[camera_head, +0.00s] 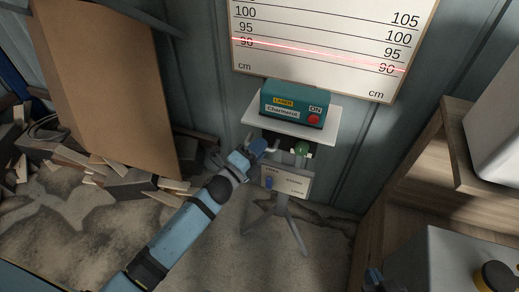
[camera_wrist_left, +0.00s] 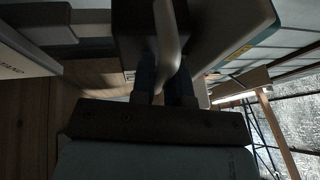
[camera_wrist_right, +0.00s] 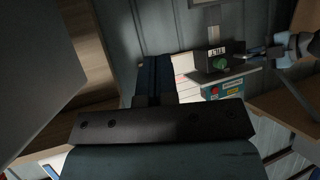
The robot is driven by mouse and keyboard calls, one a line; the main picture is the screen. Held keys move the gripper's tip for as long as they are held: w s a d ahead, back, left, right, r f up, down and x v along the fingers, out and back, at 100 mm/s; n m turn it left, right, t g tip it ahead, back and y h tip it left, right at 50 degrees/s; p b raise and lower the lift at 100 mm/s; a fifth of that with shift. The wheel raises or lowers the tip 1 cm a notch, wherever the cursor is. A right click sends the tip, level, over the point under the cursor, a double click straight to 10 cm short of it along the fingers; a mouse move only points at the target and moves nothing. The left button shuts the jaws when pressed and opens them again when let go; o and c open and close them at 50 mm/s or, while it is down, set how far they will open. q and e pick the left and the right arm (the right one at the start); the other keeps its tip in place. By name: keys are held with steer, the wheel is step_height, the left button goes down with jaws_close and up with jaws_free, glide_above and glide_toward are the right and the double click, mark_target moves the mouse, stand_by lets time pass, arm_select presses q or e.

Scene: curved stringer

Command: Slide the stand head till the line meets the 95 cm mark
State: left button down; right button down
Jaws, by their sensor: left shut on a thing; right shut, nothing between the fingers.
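The teal laser unit (camera_head: 296,104) sits on the white platform of the stand head (camera_head: 326,118). Its red line (camera_head: 320,54) crosses the scale board (camera_head: 330,20) at about the 90 marks, below the 95 marks. My left gripper (camera_head: 265,147) is shut on the pale curved handle (camera_head: 276,139) under the platform; the handle also shows between the fingers in the left wrist view (camera_wrist_left: 168,45). A green knob (camera_head: 302,148) is right of it, untouched. My right gripper (camera_head: 375,280) is shut and empty, low on the right; it also shows in the right wrist view (camera_wrist_right: 155,75).
A small sign (camera_head: 287,182) hangs on the tripod (camera_head: 283,220) below the head. A brown board (camera_head: 105,80) and scrap wood (camera_head: 120,182) are at left. Wooden shelving (camera_head: 455,185) and a grey box (camera_head: 455,255) crowd the right. The floor around the tripod is largely clear.

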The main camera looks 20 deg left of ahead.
arm_select(q)
step_height(320, 180, up, 3)
steer(key=shift+f+p, duration=0.15)
steer(key=shift+p, duration=0.35)
arm_select(e)
steer(key=shift+s+d+f, duration=0.1)
steer(key=shift+s+f, duration=0.1)
arm_select(q)
steer(key=c, duration=1.1)
jaws_free()
steer(key=shift+c, duration=0.2)
steer(key=shift+f, duration=0.1)
arm_select(e)
steer(key=shift+r, duration=0.1)
arm_select(q)
steer(key=v, duration=1.3)
steer(key=shift+s+a, duration=0.2)
steer(key=shift+s, duration=0.15)
